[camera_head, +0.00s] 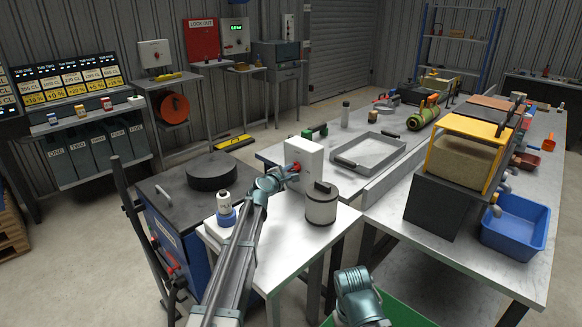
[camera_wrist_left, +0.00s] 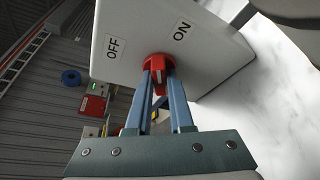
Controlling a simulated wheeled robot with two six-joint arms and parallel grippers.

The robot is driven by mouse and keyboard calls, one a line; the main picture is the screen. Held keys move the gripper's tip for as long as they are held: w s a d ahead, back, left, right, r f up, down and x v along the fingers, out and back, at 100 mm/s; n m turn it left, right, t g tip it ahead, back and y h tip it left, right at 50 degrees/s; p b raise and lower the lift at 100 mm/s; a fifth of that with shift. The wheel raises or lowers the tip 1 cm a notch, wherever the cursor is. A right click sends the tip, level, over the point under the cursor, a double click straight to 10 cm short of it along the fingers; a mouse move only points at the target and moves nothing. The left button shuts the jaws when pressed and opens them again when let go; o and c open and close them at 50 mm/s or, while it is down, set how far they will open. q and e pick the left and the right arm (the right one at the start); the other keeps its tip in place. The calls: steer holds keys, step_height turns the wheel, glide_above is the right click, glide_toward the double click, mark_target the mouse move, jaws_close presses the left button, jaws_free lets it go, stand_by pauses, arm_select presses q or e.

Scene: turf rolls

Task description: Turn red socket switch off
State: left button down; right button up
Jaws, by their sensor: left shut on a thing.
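The white socket box (camera_head: 308,152) stands on the near white table, with its red switch (camera_head: 294,167) on the side facing my left arm. In the left wrist view the red switch (camera_wrist_left: 157,66) sits on the white box face (camera_wrist_left: 140,30), between an OFF label on the left and an ON label on the upper right. My left gripper (camera_wrist_left: 159,82) is shut on the red switch, one finger on each side; it also shows in the head view (camera_head: 287,174). Which label the switch points to is unclear. My right gripper (camera_head: 358,287) is low in the head view, away from the box; its fingertips are not clear.
A blue-based bottle (camera_head: 226,212) is left of the arm. A blue bin (camera_head: 516,225) is at right.

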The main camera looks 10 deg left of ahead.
arm_select(q)
steer(key=n+g+h+p, duration=0.1)
steer(key=n, duration=0.2)
steer(key=n+g+h+p, duration=0.1)
steer(key=n+g+p, duration=0.1)
steer(key=n, duration=0.1)
steer(key=shift+a+r+h, duration=0.1)
steer(key=shift+a+h, duration=0.05)
steer(key=shift+h, duration=0.15)
steer(key=shift+n+g+h+p, duration=0.4)
steer(key=shift+n+g, duration=0.1)
steer(key=shift+n, duration=0.4)
steer(key=c, duration=0.8)
jaws_free()
steer(key=shift+w, duration=0.1)
